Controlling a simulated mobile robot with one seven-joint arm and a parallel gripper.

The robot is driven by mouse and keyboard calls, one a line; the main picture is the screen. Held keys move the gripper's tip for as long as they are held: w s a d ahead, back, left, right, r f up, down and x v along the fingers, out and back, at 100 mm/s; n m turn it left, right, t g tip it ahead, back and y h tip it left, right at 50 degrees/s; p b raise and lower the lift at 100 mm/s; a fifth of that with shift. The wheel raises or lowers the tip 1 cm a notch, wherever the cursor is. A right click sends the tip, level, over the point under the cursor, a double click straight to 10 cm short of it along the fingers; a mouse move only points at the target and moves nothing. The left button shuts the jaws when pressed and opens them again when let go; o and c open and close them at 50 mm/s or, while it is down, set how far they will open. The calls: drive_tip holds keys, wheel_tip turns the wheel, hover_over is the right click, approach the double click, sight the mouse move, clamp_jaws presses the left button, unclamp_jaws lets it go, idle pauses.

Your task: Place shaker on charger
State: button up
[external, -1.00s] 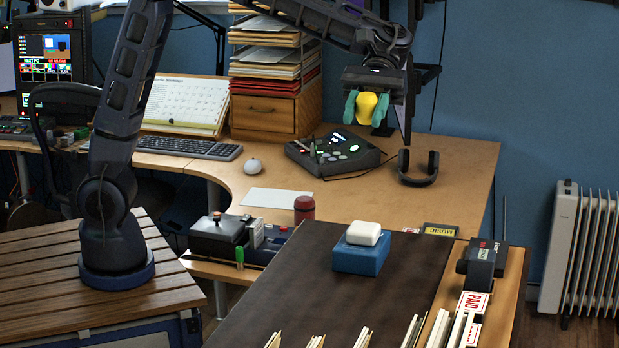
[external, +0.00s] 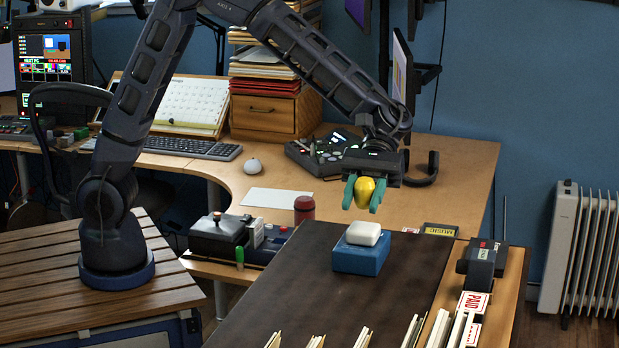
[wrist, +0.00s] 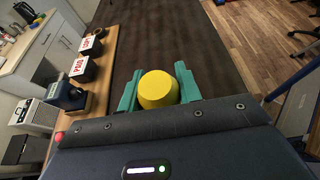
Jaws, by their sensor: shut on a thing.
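My gripper (external: 362,197) points down with its teal fingers on both sides of a yellow rounded thing (external: 364,188), which I take to be the shaker. It is shut on it and holds it in the air. The yellow thing also shows between the fingers in the wrist view (wrist: 158,90). A white rounded pad (external: 363,233), possibly the charger, lies on a blue block (external: 358,261) on the dark mat. In the external view the shaker appears just above the pad, with a gap between them. The pad and block do not show in the wrist view.
The dark mat (external: 300,275) has bare room around the block. A dark device (external: 482,262) and a PAID label (external: 473,303) lie along its right edge. A dark red cylinder (external: 304,209) stands behind to the left. Upright file edges line the front.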

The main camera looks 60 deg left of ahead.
sight(361, 231)
drive_tip(key=shift+f, duration=1.85)
drive_tip(key=shift+f, duration=0.15)
drive_tip(key=o, duration=1)
drive_tip(key=shift+r, duration=0.2)
drive_tip(key=v, duration=1.2)
drive_tip(key=shift+a+f, duration=0.1)
drive_tip(key=shift+f, duration=0.05)
